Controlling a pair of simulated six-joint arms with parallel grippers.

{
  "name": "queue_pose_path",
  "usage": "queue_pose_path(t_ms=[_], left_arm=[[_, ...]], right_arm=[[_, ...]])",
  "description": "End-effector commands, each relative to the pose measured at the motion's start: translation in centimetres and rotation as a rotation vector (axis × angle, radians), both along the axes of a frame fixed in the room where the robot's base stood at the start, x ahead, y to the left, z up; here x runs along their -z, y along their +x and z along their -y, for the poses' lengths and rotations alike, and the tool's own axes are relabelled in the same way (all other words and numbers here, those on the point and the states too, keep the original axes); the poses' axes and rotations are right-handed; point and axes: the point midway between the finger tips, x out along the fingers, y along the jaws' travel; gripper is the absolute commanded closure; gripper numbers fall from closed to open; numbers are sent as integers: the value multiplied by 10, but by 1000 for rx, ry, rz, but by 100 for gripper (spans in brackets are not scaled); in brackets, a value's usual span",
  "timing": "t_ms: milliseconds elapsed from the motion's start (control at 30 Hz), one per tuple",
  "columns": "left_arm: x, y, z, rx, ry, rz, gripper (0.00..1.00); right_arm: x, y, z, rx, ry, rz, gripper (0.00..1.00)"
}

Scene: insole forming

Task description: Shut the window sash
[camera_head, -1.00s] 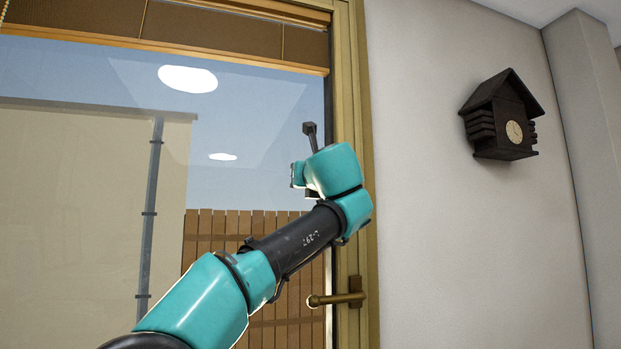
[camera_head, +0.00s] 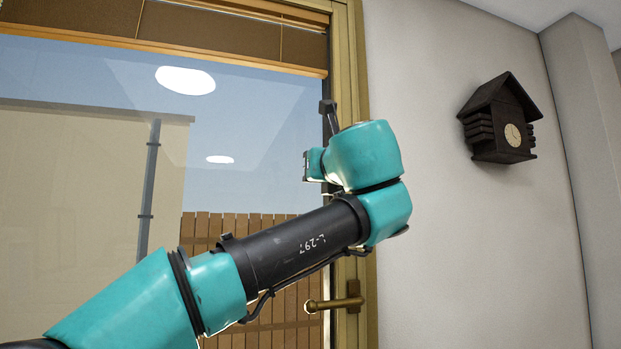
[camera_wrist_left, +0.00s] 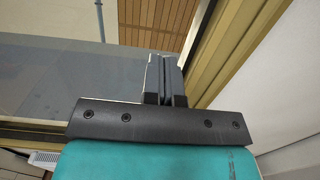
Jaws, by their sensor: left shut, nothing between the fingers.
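The window sash (camera_head: 90,170) is a large glass pane on the left of the head view, with a gold-brown stile along its right side. A bronze lever handle (camera_head: 335,304) sits low on that stile. I cannot tell how far the sash stands from its frame (camera_head: 357,60). My left arm crosses in front of the pane, with its wrist over the stile. In the left wrist view my left gripper (camera_wrist_left: 163,78) is shut and empty, close beside the gold frame (camera_wrist_left: 218,50). Contact cannot be told. My right gripper is not in view.
A brown blind (camera_head: 215,30) is gathered at the window's top. A dark cuckoo clock (camera_head: 500,120) hangs on the pale wall (camera_head: 450,240) at the right. A wooden fence (camera_head: 215,228) stands beyond the glass. The space before the right wall is clear.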

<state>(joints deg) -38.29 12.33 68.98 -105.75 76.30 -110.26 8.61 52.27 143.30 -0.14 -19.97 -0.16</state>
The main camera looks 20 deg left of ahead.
Motion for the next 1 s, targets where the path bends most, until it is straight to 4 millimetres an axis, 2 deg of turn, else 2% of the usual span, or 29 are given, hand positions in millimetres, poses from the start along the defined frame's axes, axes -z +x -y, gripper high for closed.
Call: queue_pose_path(t_ms=[100, 233, 733, 867, 1000], left_arm=[[0, -12, 12, 2, 0, 1, 100], [0, -19, 18, 1, -1, 1, 100], [0, -20, 19, 0, -1, -1, 100], [7, -13, 23, 15, -6, -8, 100], [33, 14, 38, 72, -34, -38, 100]], right_arm=[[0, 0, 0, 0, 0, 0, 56], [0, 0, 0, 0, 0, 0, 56], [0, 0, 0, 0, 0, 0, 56], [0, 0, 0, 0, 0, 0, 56], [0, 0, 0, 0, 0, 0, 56]])
